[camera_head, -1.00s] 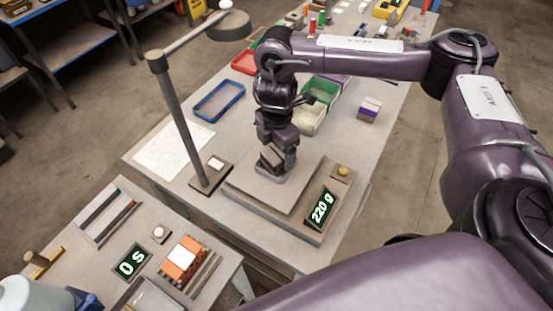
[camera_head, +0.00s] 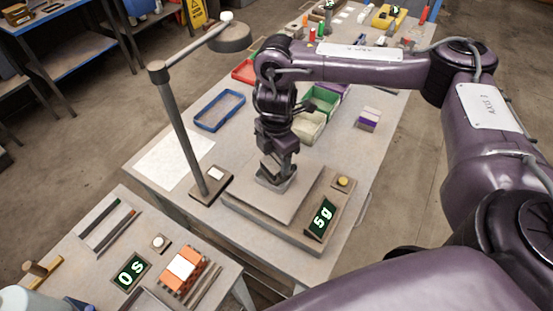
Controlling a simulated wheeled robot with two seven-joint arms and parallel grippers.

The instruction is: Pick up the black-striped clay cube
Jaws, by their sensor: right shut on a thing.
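My right gripper (camera_head: 277,163) comes down over the flat plate of a scale (camera_head: 245,201) on the main table. It is shut on a small grey cube (camera_head: 273,178), mostly covered by the fingers. The cube's black stripes cannot be made out clearly at this size. The cube is at or just above the plate; the gap is too small to tell. The scale's display (camera_head: 321,217) reads 5 g. My left gripper is not in view.
A lamp post (camera_head: 183,130) stands left of the scale. Behind are a blue tray (camera_head: 219,110), a green bin (camera_head: 319,100) and a purple-striped block (camera_head: 369,118). A side table at front left holds an orange brick (camera_head: 182,268) and a 0 s display (camera_head: 130,272).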

